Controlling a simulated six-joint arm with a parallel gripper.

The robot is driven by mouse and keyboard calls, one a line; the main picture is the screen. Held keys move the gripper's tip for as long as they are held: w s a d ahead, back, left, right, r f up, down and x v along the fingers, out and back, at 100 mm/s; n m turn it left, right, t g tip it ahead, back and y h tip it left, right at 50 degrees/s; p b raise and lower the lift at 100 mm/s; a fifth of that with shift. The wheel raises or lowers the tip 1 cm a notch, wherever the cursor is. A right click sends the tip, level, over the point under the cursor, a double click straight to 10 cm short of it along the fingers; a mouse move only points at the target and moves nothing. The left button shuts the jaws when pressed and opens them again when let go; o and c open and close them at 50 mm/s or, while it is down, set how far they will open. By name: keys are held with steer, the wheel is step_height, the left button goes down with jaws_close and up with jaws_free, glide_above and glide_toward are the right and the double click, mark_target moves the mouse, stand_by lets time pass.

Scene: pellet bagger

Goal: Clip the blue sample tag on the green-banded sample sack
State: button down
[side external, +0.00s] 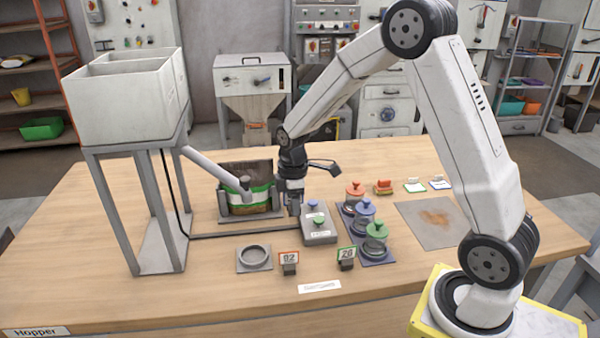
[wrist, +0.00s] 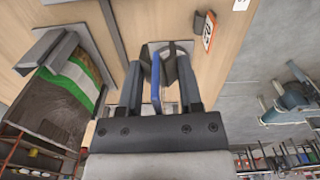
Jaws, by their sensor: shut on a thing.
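The sample sack (side external: 262,172) stands upright in a grey holder, dark at the top with a green band (side external: 262,194) around it. It also shows at the left of the wrist view (wrist: 85,85). The spout's end hides part of its front in the side view. My gripper (side external: 294,208) points down just right of the sack, apart from it. In the wrist view, my gripper (wrist: 160,78) is shut on the thin blue sample tag (wrist: 156,85), which stands edge-on between the fingers. The tag is hard to make out in the side view.
The hopper's slanted spout (side external: 212,165) reaches to the sack's front. A grey button box (side external: 319,232), lidded jars (side external: 364,215), a ring plate (side external: 255,258) and the number signs (side external: 289,258) crowd the right and front.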

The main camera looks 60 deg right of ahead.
steer(key=w+d+r, duration=0.4)
steer(key=w+r, duration=0.1)
steer(key=w, duration=0.4)
step_height(320, 180, up, 6)
glide_above(269, 159)
steer(key=shift+w+r+m, duration=0.1)
steer(key=shift+m, duration=0.2)
steer(key=shift+f, duration=0.3)
steer(key=shift+f, duration=3.45)
steer(key=shift+f, duration=0.6)
steer(key=shift+c, duration=0.9)
jaws_free()
